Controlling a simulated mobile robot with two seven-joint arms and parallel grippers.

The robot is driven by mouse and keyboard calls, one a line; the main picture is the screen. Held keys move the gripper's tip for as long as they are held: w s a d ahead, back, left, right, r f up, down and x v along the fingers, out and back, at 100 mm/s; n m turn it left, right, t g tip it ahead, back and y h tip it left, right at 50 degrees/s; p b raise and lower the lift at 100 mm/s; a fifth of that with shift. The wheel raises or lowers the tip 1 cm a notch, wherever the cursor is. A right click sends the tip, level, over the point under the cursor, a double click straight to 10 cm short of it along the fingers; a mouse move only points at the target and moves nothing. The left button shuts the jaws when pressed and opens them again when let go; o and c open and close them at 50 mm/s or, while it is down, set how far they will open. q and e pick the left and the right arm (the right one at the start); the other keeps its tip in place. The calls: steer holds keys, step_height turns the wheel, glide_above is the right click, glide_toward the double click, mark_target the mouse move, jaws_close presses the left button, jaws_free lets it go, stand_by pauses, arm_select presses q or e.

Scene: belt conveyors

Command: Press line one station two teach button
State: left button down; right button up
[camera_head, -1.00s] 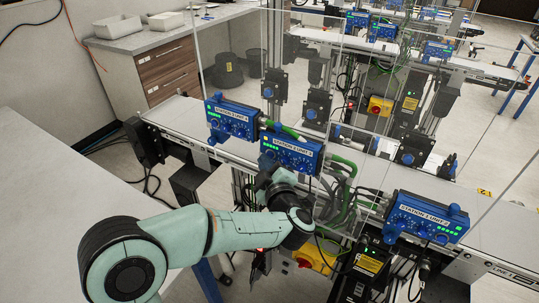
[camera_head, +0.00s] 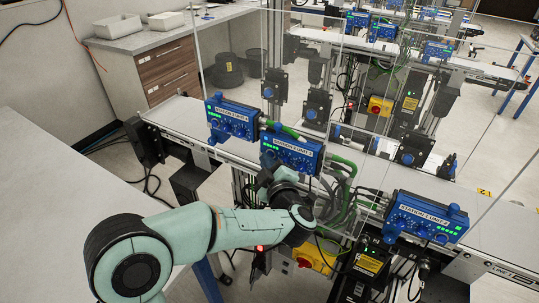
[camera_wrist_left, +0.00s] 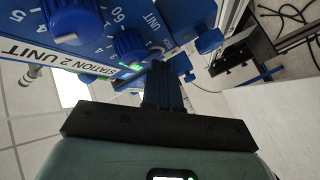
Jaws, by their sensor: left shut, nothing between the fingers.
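The blue station 2 control box (camera_head: 291,153) is mounted on the near side of the belt, the middle one of the three blue boxes along it. In the left wrist view its panel (camera_wrist_left: 75,45) reads "STATION 2 UNIT" and has blue knobs (camera_wrist_left: 130,45) and a small green light. I cannot pick out the teach button. My left gripper (camera_head: 265,165) is at the lower left edge of this box. In the left wrist view the fingers (camera_wrist_left: 162,72) are together and empty, their tips close to the panel edge; contact cannot be told. My right gripper is out of view.
More blue boxes stand at left (camera_head: 231,117) and right (camera_head: 426,217) along the belt (camera_head: 210,130). Green hoses (camera_head: 345,175) run beside the station. A pale table (camera_head: 60,190) lies at left.

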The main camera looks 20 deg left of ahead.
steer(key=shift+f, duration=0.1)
arm_select(q)
steer(key=shift+s+b, duration=0.4)
steer(key=shift+s, duration=0.4)
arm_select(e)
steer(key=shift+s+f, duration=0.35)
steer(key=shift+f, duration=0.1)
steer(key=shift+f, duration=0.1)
arm_select(q)
steer(key=shift+s+a+b, duration=0.15)
steer(key=shift+s+b, duration=0.4)
steer(key=shift+s, duration=0.7)
steer(key=shift+s+a+b, duration=0.1)
steer(key=shift+s+b, duration=0.4)
steer(key=shift+s, duration=0.75)
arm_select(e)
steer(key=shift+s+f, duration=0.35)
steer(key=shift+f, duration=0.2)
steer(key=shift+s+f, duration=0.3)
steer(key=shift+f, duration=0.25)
